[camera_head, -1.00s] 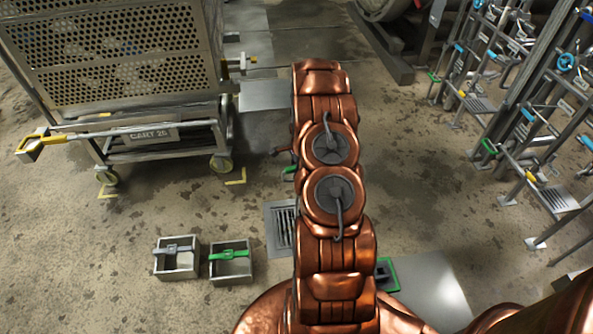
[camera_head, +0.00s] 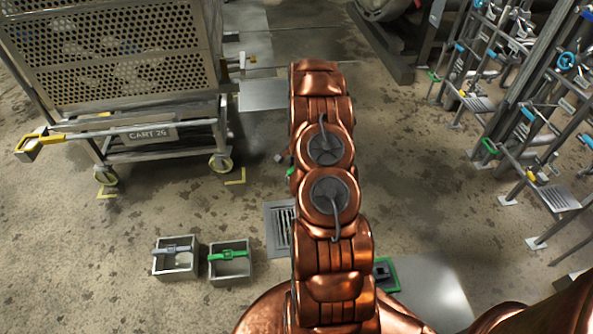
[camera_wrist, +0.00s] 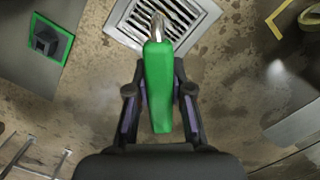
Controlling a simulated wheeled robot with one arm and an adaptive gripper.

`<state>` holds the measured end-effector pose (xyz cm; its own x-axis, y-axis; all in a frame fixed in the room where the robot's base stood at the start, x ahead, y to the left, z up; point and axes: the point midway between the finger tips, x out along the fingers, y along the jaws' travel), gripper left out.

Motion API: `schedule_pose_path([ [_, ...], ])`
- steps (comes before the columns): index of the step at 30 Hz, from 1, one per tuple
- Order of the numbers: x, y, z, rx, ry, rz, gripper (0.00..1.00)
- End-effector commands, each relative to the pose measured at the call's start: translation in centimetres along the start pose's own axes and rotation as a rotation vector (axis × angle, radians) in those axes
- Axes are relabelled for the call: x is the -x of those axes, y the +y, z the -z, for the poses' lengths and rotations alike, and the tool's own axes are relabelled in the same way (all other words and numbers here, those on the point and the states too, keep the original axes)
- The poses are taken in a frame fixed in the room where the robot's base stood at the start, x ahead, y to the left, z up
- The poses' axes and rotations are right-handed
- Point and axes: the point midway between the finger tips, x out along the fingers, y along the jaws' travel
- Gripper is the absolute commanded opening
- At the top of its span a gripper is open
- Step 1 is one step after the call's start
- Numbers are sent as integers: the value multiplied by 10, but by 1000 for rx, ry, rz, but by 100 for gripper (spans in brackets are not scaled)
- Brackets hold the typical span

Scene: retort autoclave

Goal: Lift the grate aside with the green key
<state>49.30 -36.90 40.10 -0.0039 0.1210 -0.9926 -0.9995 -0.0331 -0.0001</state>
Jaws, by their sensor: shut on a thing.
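My gripper (camera_wrist: 158,95) is shut on the green key (camera_wrist: 158,85) in the wrist view. The key's green handle lies between the fingers and its metal tip points toward the floor grate. The grate (camera_wrist: 185,18) is a slotted metal plate in a pale frame, beyond the key; the tip overlaps its near edge in the picture, and I cannot tell whether they touch. In the head view the grate (camera_head: 279,228) lies in the floor left of my arm, which hides part of it. A small green bit (camera_head: 290,171), perhaps the key, shows beside the arm; the gripper is mostly hidden there.
Two open boxes, one with a grey handle (camera_head: 159,270) and one with a green handle (camera_head: 217,277), stand left of the grate. A green-framed plate (camera_head: 392,275) lies right of my arm. A wheeled cart (camera_head: 160,152) stands at upper left. Pipe racks (camera_head: 500,130) fill the right side.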

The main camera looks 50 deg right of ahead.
Motion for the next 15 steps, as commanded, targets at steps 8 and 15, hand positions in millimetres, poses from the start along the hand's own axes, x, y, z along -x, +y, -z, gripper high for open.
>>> schedule_pose_path([
  [8, 0, 0, 0, 17, 0, -2, 0],
  [15, 0, 0, 0, 65, 1, -7, 0],
])
